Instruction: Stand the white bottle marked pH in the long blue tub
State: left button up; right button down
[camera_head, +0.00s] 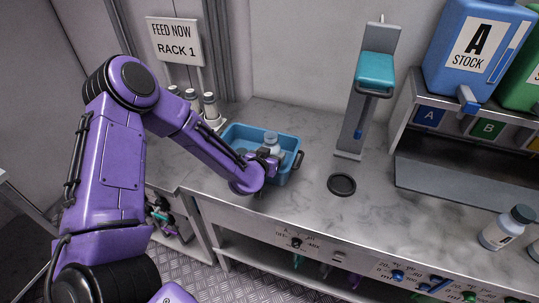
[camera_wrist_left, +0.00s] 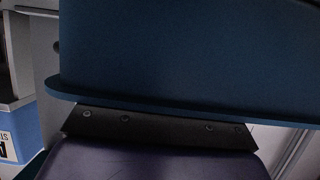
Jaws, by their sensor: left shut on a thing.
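The long blue tub (camera_head: 234,131) stands on the marble counter, left of centre in the head view. My left gripper (camera_head: 268,158) reaches over the tub's near side and is shut on a white bottle with a grey-blue cap (camera_head: 271,138). The bottle looks upright, inside or just above the tub; the gripper hides its lower part, and I cannot tell whether it touches the floor. No pH mark can be read on it. The left wrist view is mostly filled by a dark blue surface (camera_wrist_left: 190,50), likely the tub's wall; no bottle shows there. My right gripper is not in view.
Several white bottles with dark caps (camera_head: 210,105) stand left of the tub. A stand with a teal top (camera_head: 376,66) and a black ring (camera_head: 341,184) are to its right. Another white bottle (camera_head: 497,234) stands at the far right. The counter's middle is mostly clear.

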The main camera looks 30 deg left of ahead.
pick_arm(q)
jog(key=shift+f, duration=0.1)
jog(key=shift+s+f, duration=0.1)
jog(key=o, duration=1.1)
jog(key=shift+o, duration=0.2)
jog(key=shift+s+r, duration=0.1)
jog(key=shift+r, duration=0.15)
jog(key=v, duration=1.1)
jog(key=shift+s+b, duration=0.35)
jog(key=shift+s, duration=0.05)
